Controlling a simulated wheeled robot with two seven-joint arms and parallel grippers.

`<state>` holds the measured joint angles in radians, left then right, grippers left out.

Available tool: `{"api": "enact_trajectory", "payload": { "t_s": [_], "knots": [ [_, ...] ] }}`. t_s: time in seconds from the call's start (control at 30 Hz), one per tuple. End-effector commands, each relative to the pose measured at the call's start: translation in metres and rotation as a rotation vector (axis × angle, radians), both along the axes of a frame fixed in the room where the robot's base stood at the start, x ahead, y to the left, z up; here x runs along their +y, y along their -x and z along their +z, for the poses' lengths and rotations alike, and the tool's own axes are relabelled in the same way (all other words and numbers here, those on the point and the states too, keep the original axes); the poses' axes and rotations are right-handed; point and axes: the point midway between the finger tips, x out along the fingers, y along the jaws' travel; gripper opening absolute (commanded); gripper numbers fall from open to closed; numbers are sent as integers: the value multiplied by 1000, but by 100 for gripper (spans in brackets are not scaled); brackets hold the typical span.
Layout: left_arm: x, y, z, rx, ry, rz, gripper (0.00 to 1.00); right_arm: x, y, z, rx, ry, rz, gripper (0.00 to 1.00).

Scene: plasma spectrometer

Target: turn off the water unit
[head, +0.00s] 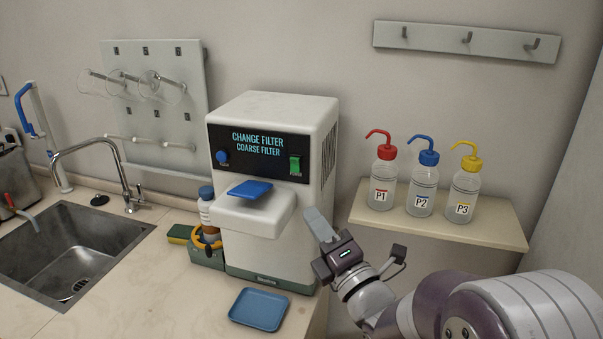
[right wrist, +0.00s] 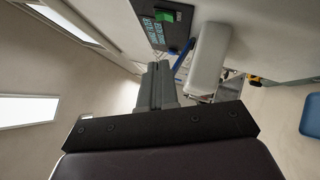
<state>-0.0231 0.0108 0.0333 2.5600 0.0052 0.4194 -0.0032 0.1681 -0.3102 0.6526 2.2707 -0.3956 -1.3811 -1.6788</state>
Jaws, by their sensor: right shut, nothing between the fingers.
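The water unit (head: 275,190) is a white box on the counter with a black front panel. Its display reads "CHANGE FILTER COARSE FILTER". A blue knob (head: 222,157) is at the panel's left and a green switch (head: 295,166) at its right; the switch also shows in the right wrist view (right wrist: 165,15). My left gripper is out of view.
A blue tray (head: 259,309) lies on the counter before the unit. A bottle (head: 207,212) and a sponge (head: 180,233) stand at its left, beyond them a sink (head: 65,262). Wash bottles P1 (head: 383,185), P2 (head: 422,190) and P3 (head: 464,193) stand on a shelf at right.

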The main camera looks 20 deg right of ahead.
Motion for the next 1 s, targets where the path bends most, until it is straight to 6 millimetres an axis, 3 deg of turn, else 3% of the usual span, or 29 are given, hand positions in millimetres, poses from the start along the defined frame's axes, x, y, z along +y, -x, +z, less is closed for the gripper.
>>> {"api": "enact_trajectory", "payload": {
  "t_s": [0.33, 0.5, 1.0],
  "knots": [
    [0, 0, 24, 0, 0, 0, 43, 17, -70, 26, 3, -2, 1, 0],
    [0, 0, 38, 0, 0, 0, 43, 3, -90, 37, 2, 0, -3, 0],
    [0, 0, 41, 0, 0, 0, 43, -4, -100, 39, 2, -1, -1, 0]
  ]
}}
